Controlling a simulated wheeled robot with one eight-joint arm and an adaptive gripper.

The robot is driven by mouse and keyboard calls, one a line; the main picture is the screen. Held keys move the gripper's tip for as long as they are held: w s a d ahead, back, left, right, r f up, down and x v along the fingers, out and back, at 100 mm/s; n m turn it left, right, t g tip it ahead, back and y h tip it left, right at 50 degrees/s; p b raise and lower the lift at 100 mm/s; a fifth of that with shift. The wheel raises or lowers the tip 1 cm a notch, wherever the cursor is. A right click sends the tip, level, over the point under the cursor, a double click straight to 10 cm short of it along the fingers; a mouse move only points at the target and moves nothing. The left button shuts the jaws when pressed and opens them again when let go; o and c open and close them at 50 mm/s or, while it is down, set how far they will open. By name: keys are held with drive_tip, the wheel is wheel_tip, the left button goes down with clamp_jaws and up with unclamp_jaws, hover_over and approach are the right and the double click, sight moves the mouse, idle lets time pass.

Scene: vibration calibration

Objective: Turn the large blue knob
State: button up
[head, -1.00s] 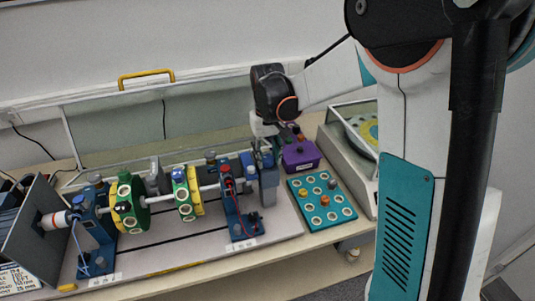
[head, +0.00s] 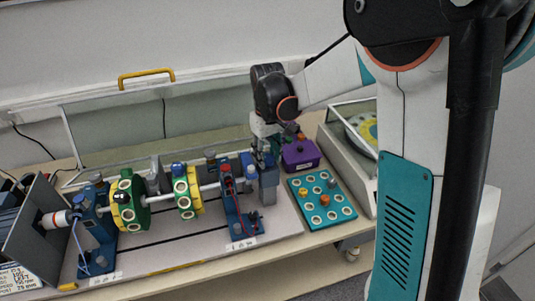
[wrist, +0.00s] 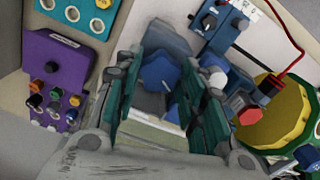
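The large blue knob (wrist: 160,73) shows in the wrist view between the two teal fingers of my gripper (wrist: 160,92). The fingers stand apart on either side of it, with a visible gap, and I cannot tell whether either one touches it. The knob is mostly hidden there by the gripper.
A purple box with small knobs (head: 300,155) and a teal tray with round holes (head: 322,216) stand right of the rig. A shaft with green and yellow discs (head: 186,192) runs left. A red-capped blue support (head: 234,205) is close by.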

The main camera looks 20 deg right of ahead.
sight(267, 158)
drive_tip(key=o, duration=0.4)
wheel_tip(267, 158, up, 12)
idle(0.5)
idle(0.7)
drive_tip(key=s+f+m+t+b, duration=0.1)
drive_tip(key=s+t, duration=0.1)
drive_tip(key=s, duration=0.5)
drive_tip(key=s+f+m+t+b, duration=0.1)
drive_tip(key=s+t, duration=0.1)
drive_tip(key=s, duration=0.6)
drive_tip(key=s+f+m+t+b, duration=0.1)
drive_tip(key=s+f+t, duration=0.1)
drive_tip(key=s, duration=0.6)
drive_tip(key=shift+s+d+t, duration=0.25)
drive_tip(key=shift+t, duration=0.35)
